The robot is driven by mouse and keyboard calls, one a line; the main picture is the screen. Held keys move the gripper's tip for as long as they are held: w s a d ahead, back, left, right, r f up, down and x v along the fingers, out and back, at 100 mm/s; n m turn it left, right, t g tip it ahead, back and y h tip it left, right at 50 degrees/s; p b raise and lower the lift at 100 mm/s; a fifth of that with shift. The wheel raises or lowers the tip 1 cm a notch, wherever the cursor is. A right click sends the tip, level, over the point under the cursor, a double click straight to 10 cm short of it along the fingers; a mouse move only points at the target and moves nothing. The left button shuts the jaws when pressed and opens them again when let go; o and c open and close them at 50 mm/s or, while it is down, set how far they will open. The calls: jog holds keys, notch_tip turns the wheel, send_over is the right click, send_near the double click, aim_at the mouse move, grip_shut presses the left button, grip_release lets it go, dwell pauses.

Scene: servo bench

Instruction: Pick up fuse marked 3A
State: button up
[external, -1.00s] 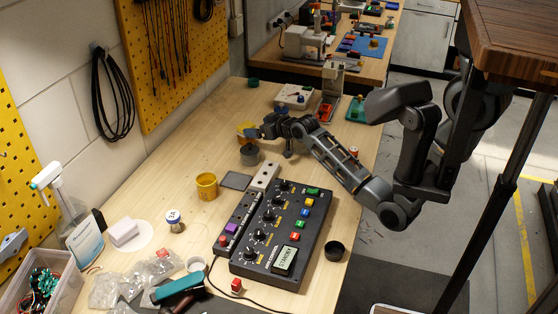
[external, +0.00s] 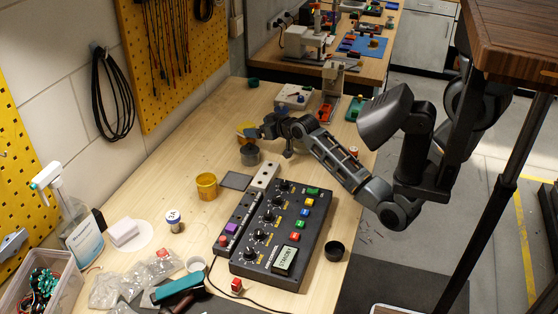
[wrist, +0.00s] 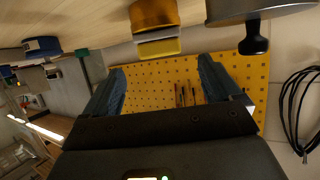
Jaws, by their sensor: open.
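I cannot pick out a fuse marked 3A; no such marking is legible in either view. My gripper (external: 256,134) is at the far part of the bench, above or beside a dark round cup (external: 250,158) and a yellow cup (external: 245,129). In the wrist view my gripper (wrist: 162,68) shows two blue fingers spread wide, with nothing between them. The wrist view is upside down, facing the yellow pegboard (wrist: 150,85).
A black control box (external: 284,228) with knobs and coloured buttons fills the middle of the bench. A yellow-orange cup (external: 207,187), a small white-topped jar (external: 173,217), plastic bags (external: 104,290) and a parts bin (external: 32,300) stand nearer. Bare wood lies left of the cups.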

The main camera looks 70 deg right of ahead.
jog(key=shift+c, duration=0.2)
jog(key=c, duration=0.3)
